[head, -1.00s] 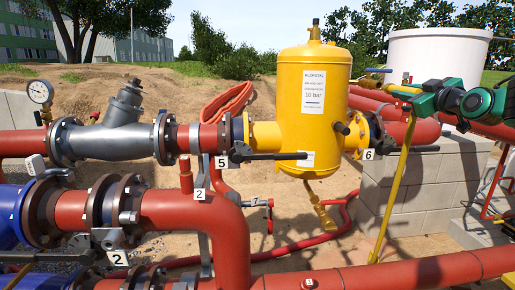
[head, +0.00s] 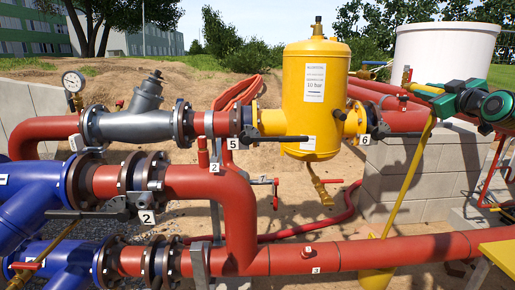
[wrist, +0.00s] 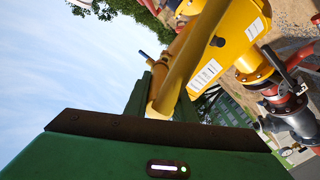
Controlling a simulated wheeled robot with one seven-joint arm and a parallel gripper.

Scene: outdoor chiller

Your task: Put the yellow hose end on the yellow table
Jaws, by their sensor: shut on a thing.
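My green gripper (head: 432,97) is at the right of the head view, shut on the yellow hose end (head: 420,88). It holds the hose end in the air, in front of the white tank. The yellow hose (head: 408,182) hangs from it, slanting down left past the red pipe. In the wrist view the yellow hose end (wrist: 178,75) shows beyond the green jaw; the grip itself is partly hidden. The yellow table (head: 498,253) shows only as a corner at the lower right edge, below and right of my gripper.
A long red pipe (head: 400,250) crosses the front. A yellow vessel (head: 316,95) stands left of my gripper, above red pipework with valves. A grey block wall (head: 405,165) and white tank (head: 445,60) are behind. A yellow rounded thing (head: 376,279) is at the bottom.

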